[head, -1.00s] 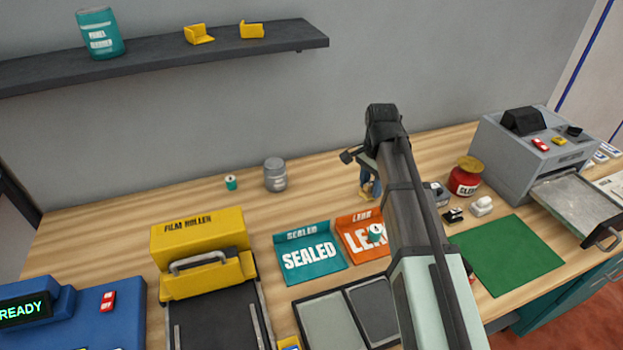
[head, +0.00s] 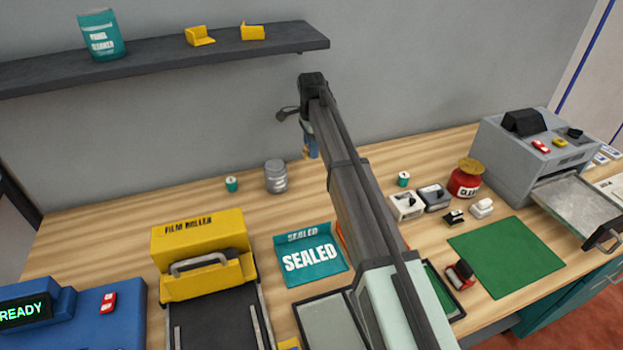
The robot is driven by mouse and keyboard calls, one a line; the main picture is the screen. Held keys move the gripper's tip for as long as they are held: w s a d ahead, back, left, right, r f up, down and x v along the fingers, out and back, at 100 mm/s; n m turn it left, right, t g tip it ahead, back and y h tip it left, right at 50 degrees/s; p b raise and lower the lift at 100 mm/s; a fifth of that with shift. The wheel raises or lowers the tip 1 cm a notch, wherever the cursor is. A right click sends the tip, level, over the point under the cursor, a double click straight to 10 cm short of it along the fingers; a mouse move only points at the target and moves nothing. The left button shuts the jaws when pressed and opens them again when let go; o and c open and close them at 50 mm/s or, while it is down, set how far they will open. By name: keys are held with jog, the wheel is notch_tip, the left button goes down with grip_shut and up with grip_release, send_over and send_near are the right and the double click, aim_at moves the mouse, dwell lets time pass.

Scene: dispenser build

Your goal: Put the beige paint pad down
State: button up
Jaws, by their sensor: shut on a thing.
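My gripper (head: 309,137) hangs below the wrist at the far end of my arm, above the back part of the bench and to the right of the grey jar. It is small in view and partly hidden by my arm. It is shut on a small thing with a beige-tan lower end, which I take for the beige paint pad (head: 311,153). The pad appears raised in front of the grey wall. Its exact height and any contact with the bench cannot be told.
A grey jar (head: 276,176) and a small teal can (head: 231,184) stand nearby. The teal SEALED tray (head: 311,262) lies in front; my arm mostly hides the orange tray. Right are a red jar (head: 465,181), small boxes and a green mat (head: 507,258). A shelf (head: 160,62) is above.

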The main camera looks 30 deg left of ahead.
aim_at(312, 180)
jog(key=shift+f, duration=5)
jog(key=shift+f, duration=0.1)
jog(key=o, duration=1)
jog(key=shift+o, duration=0.2)
notch_tip(312, 180, up, 12)
jog(key=shift+r, duration=0.15)
